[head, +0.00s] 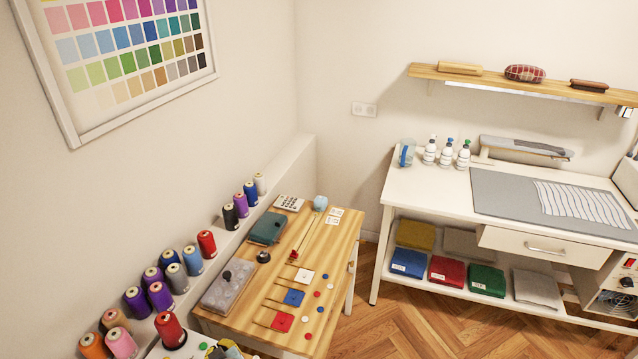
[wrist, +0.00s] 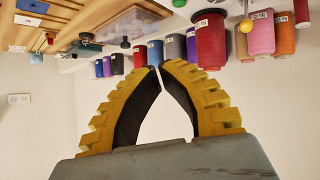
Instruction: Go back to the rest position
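My gripper (wrist: 158,68) shows in the wrist view with two yellow ribbed fingers and black inner pads. Its tips come together, and nothing is held in the gap between the curved fingers. It is clear of the table, with plain wall behind it. In the head view only a small yellow and grey part of my gripper (head: 228,350) shows at the bottom edge, near the red thread spool (head: 170,330). The rest of my arm is out of that view.
A wooden table (head: 335,262) holds a calculator, notebook, box and coloured squares. Thread spools (head: 162,296) line the ledge along the left wall. A white workbench (head: 425,187) with bottles and folded fabrics stands at right. The wooden floor (head: 400,330) between is clear.

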